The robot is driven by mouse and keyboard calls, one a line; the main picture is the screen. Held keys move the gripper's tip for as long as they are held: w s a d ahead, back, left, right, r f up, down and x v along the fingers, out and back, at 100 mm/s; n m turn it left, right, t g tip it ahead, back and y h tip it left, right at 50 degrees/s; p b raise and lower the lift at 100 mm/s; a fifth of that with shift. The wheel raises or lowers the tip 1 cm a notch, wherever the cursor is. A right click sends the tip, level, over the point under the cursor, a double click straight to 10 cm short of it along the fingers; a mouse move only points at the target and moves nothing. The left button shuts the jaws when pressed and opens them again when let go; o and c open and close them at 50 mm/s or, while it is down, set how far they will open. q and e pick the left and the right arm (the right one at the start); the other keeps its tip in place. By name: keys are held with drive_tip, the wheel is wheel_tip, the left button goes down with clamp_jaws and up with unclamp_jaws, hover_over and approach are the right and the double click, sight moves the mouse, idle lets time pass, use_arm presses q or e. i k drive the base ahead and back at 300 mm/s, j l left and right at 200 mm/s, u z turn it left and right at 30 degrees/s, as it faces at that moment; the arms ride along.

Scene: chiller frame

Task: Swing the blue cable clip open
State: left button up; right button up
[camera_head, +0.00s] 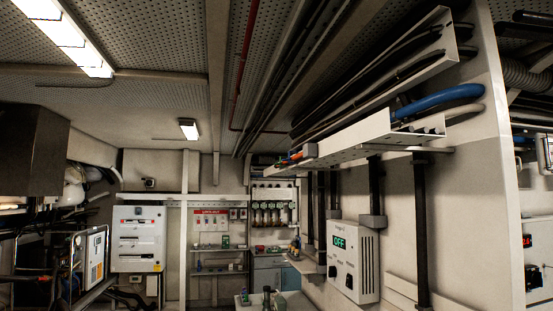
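A thick blue cable (440,101) curves over the edge of the long pale cable tray (350,143) high on the right. Neither of my grippers shows in this view.
A white box with a green OFF display (340,242) hangs on the right wall below the tray. Dark vertical conduits (421,235) run beside it. A white cabinet (138,238) and a metal-framed unit (88,260) stand left. Shelves (220,250) line the back wall.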

sight(289, 160)
drive_tip(key=k+z, duration=0.15)
drive_tip(key=z, duration=0.25)
drive_tip(key=k+z, duration=0.1)
drive_tip(key=z, duration=0.35)
drive_tip(key=k+z, duration=0.15)
drive_tip(key=z, duration=0.25)
drive_tip(key=i+j, duration=0.15)
drive_tip(key=j, duration=0.2)
drive_tip(key=i+j, duration=0.15)
drive_tip(key=j, duration=0.25)
drive_tip(key=i+j, duration=0.15)
drive_tip(key=j, duration=0.2)
drive_tip(key=i+j, duration=0.15)
drive_tip(key=j, duration=0.25)
drive_tip(key=i+j, duration=0.15)
drive_tip(key=j, duration=0.2)
drive_tip(key=i+j, duration=0.2)
drive_tip(key=j, duration=0.15)
drive_tip(key=i+j, duration=0.15)
drive_tip(key=j, duration=0.25)
